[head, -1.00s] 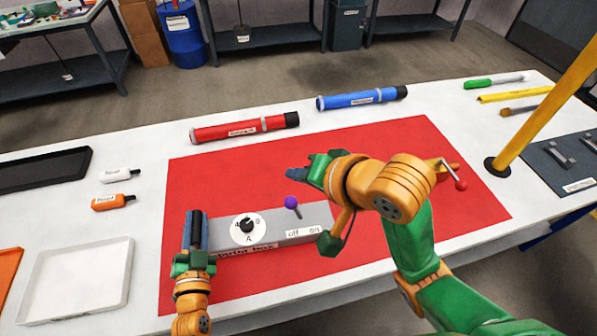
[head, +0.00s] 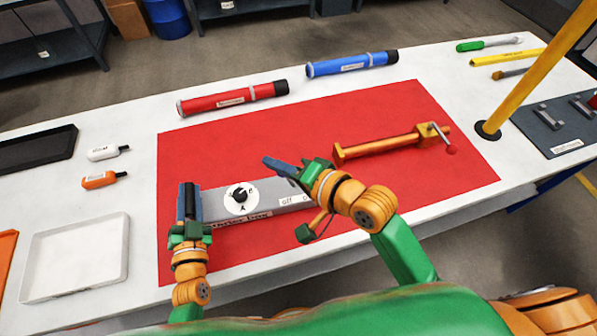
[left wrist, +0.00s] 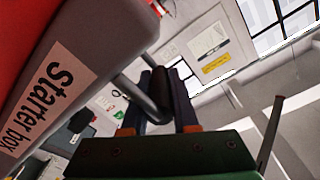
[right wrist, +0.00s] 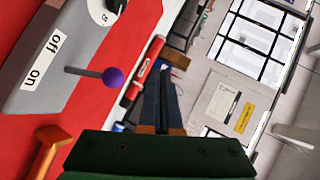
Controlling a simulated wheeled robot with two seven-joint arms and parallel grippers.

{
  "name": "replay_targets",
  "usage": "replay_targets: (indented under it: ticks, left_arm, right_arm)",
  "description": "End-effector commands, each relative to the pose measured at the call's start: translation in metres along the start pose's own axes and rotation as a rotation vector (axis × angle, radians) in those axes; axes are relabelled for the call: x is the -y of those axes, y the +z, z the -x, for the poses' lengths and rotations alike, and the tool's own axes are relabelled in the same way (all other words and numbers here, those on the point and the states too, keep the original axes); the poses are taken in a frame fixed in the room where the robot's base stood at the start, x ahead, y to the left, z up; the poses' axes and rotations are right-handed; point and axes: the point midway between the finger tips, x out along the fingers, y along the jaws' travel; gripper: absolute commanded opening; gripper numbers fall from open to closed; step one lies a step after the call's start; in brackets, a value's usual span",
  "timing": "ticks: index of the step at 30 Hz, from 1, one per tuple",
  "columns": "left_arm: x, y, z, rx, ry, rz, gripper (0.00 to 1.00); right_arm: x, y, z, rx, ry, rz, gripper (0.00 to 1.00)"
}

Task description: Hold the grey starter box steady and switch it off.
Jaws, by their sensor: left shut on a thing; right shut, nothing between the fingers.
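The grey starter box (head: 268,190) lies on the red mat, with a white dial (head: 241,196) and a label reading off and on. My left gripper (head: 188,187) is at the box's left end. In the left wrist view its fingers (left wrist: 163,80) are shut on a metal handle (left wrist: 135,93) of the box. My right gripper (head: 268,162) is shut and empty above the box's right part, hiding the lever in the head view. In the right wrist view the purple-knobbed lever (right wrist: 113,77) stands beside the shut fingers (right wrist: 163,90), apparently apart. I cannot tell which side it leans to.
An orange clamp (head: 380,147) lies on the mat's right. Red (head: 232,99) and blue (head: 352,64) tubes lie behind the mat. A yellow post (head: 535,75) stands at right. The mat's front is clear.

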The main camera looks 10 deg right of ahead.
Motion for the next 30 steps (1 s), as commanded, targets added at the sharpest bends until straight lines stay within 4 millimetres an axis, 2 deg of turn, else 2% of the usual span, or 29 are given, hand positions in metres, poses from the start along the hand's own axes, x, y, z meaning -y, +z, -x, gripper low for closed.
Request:
replay_targets:
  ticks: [1,5,9,12,16,20,30]
  left_arm:
    - [-0.002,0.002,0.001,0.005,0.005,-0.002,0.0]
    - [-0.002,0.002,0.001,0.005,0.006,-0.002,0.0]
    - [-0.002,0.002,0.001,0.005,0.006,-0.002,0.0]
    - [-0.002,0.002,0.001,0.005,0.006,-0.002,0.0]
    - [-0.002,0.002,0.001,0.005,0.006,-0.002,0.0]
    - [-0.002,0.002,0.001,0.005,0.006,-0.002,0.0]
    - [-0.002,0.002,0.001,0.004,0.005,-0.002,0.0]
  right_arm:
    - [-0.021,0.007,0.003,-0.027,-0.031,-0.054,0.0]
    - [-0.062,0.015,0.029,-0.167,-0.146,-0.165,0.0]
    - [-0.097,0.023,0.077,-0.327,-0.221,-0.224,0.0]
    - [-0.11,0.026,0.107,-0.411,-0.251,-0.238,0.0]
    - [-0.115,0.027,0.128,-0.468,-0.273,-0.238,0.0]
    - [-0.112,0.02,0.12,-0.482,-0.282,-0.237,0.0]
    - [-0.096,-0.016,0.057,-0.481,-0.285,-0.239,0.0]
